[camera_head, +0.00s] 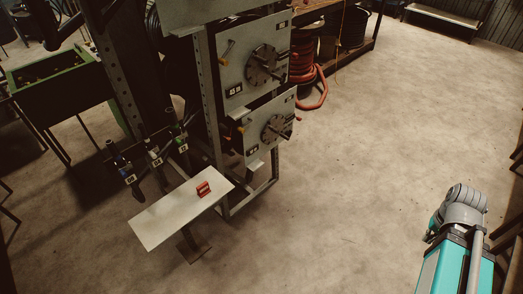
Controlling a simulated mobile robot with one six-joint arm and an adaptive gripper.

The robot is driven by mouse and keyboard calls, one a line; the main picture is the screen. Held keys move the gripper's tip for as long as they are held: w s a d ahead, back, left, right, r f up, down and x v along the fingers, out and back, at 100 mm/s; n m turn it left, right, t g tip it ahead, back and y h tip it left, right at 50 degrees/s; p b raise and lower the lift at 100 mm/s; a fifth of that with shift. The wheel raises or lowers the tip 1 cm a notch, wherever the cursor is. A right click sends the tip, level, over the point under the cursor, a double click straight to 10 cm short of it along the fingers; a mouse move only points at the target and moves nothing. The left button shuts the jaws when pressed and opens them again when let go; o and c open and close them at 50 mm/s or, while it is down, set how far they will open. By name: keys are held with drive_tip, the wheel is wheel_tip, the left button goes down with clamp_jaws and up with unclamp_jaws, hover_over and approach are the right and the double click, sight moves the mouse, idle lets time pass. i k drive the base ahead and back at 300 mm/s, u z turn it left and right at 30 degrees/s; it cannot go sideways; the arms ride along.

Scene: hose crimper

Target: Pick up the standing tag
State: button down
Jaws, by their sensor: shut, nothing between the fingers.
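A small red tag (203,189) stands upright on a pale, narrow table (165,218), near the table's right end. It is small in the picture, with a lighter mark on its face that I cannot read. Part of my own arm shows at the lower right, far across the floor from the tag. My gripper cannot be made out in this view, and nothing touches the tag.
A metal frame with two grey panels (253,60) bearing round dark dies stands behind the table. Several labelled dark tools (122,163) stand at its left. A green bin (62,78) is farther left. Open concrete floor (365,150) lies to the right.

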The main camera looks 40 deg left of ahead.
sight(204, 188)
drive_tip(key=z, duration=0.15)
drive_tip(key=i, duration=1.6)
drive_tip(key=u, duration=2.3)
